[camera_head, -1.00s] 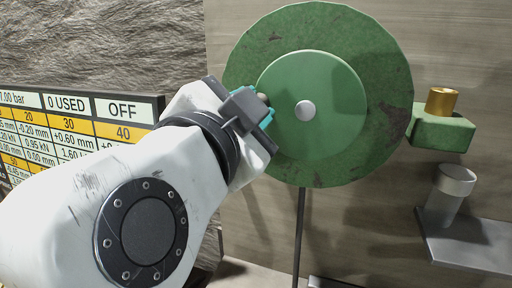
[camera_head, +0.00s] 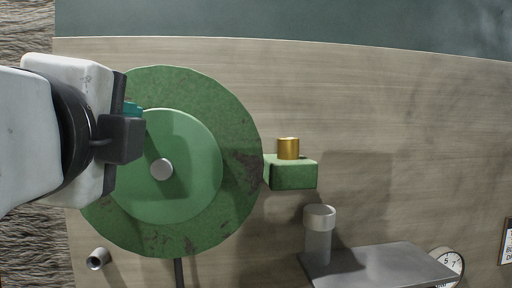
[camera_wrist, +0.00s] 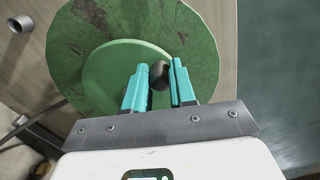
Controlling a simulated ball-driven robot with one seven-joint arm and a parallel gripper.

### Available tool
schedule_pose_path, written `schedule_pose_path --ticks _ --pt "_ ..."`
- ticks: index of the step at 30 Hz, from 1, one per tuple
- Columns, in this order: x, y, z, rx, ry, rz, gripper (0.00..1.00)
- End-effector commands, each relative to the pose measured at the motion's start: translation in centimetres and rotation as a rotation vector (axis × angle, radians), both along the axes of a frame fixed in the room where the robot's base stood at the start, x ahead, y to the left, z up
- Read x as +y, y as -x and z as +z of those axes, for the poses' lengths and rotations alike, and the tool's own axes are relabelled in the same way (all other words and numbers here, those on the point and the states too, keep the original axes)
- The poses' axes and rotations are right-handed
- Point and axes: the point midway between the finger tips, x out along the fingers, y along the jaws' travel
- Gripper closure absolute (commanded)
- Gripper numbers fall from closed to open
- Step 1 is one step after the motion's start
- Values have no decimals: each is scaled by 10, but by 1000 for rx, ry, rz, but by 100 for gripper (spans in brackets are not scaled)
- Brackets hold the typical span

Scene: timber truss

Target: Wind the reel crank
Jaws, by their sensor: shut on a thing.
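The green reel (camera_head: 235,130) stands upright against a wooden wall, left of centre in the head view. On it is a lighter green crank disc (camera_head: 195,150) with a silver centre pin (camera_head: 161,169). My gripper (camera_head: 133,110) is at the disc's upper left, above the pin. The wrist view shows the reel (camera_wrist: 195,40) and the disc (camera_wrist: 105,70). There my gripper (camera_wrist: 159,69) has its teal fingers on either side of a dark grey crank knob (camera_wrist: 158,77) and is shut on it. In the head view the knob is hidden behind my gripper.
Right of the reel, a green block (camera_head: 290,173) carries a brass cylinder (camera_head: 288,148). Below it, a grey post (camera_head: 318,235) stands by a metal shelf (camera_head: 380,268). A gauge (camera_head: 449,265) is at lower right. A short pipe end (camera_head: 97,259) sticks out lower left.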

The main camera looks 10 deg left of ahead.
Motion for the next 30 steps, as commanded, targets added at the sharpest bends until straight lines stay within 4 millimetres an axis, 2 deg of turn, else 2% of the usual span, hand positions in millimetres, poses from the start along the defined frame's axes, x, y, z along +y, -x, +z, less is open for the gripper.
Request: schedule_pose_path --ticks 6,15,30 --pt "-11 -3 2 48 -188 0 100" --pt "-22 -5 5 93 -374 0 100" --pt "-28 -7 5 118 -469 -3 100"
